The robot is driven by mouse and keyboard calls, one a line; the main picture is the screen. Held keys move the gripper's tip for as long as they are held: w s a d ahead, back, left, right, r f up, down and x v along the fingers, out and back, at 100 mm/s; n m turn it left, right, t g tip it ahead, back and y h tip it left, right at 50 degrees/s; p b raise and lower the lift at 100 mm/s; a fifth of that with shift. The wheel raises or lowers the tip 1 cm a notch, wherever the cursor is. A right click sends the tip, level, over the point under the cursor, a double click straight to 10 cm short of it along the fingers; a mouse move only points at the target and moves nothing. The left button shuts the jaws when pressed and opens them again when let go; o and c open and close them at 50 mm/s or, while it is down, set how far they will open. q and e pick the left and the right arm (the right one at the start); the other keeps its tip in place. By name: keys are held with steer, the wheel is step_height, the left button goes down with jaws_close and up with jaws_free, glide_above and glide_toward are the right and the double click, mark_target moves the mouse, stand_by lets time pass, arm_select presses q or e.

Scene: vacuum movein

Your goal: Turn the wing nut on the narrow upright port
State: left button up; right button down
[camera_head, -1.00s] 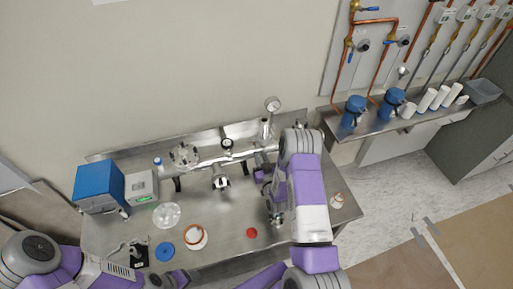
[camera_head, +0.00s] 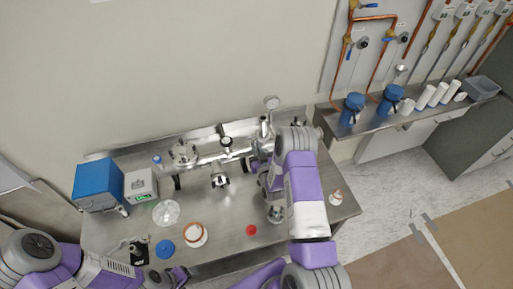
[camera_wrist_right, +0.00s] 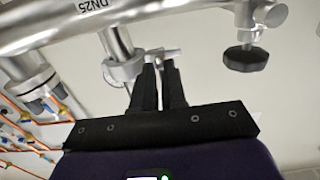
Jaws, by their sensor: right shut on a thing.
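The steel manifold pipe (camera_head: 205,160) runs along the back of the bench. The narrow upright port (camera_head: 264,128) rises near its right end.
A black knob (camera_wrist_right: 245,58) hangs right of my fingers in the wrist view. A blue box (camera_head: 98,187), grey unit (camera_head: 140,186), glass dish (camera_head: 166,213), blue disc (camera_head: 165,249) and red cap (camera_head: 251,230) stand on the bench. A small bottle (camera_head: 336,198) is at right.

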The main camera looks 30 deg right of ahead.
steer(key=shift+f+m+b, duration=0.2)
steer(key=shift+m+b, duration=6.7)
steer(key=shift+m, duration=1.8)
steer(key=shift+f+m+b, duration=0.15)
steer(key=shift+m+b, duration=6.7)
steer(key=shift+m, duration=1.85)
